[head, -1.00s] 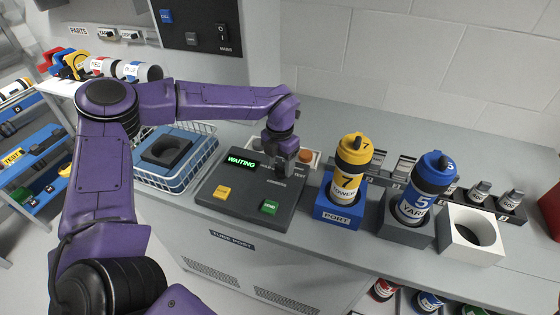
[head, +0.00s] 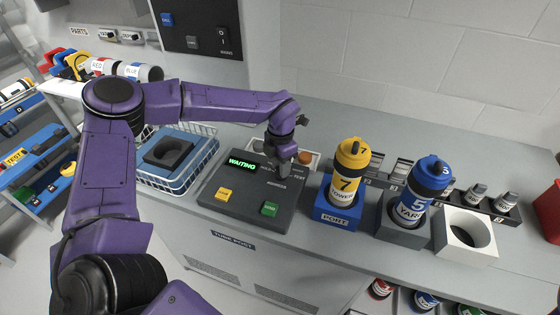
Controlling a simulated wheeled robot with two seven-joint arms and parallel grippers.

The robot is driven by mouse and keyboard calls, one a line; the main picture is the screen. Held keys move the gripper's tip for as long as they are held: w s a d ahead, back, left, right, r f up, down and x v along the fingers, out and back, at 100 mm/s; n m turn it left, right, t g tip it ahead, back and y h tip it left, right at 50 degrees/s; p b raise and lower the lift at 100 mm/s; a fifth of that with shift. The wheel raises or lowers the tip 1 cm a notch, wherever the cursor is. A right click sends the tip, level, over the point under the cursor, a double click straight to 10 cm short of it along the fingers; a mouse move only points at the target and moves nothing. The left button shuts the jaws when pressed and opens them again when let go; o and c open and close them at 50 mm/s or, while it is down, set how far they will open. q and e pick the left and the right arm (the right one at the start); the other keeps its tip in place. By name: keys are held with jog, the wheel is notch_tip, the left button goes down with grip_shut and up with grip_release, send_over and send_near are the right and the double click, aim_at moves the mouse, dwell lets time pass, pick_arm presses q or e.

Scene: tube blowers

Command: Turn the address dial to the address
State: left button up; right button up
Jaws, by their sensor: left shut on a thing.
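The dark control console (head: 237,202) stands on the counter, with a lit green display (head: 243,163) that reads WAITING. It has a yellow button (head: 223,194) and a green button (head: 270,209). My left gripper (head: 281,167) points down over the console's back right part, where an ADDRESS label (head: 276,184) shows just in front. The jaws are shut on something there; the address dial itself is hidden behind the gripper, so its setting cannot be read. My right gripper is out of view.
A yellow carrier marked 7 (head: 347,172) stands in the blue PORT holder (head: 337,214). A white holder (head: 464,243) is empty. A wire basket (head: 181,182) is left of the console.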

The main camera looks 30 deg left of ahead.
pick_arm(q)
jog(key=shift+w+r+m+p, duration=0.1)
jog(key=shift+m+p, duration=0.75)
jog(key=shift+m, duration=0.75)
jog(key=o, duration=1)
jog(key=shift+o, duration=0.2)
notch_tip(320, 180, up, 10)
jog(key=b, duration=0.2)
jog(key=shift+r, duration=0.2)
jog(key=shift+r, duration=0.1)
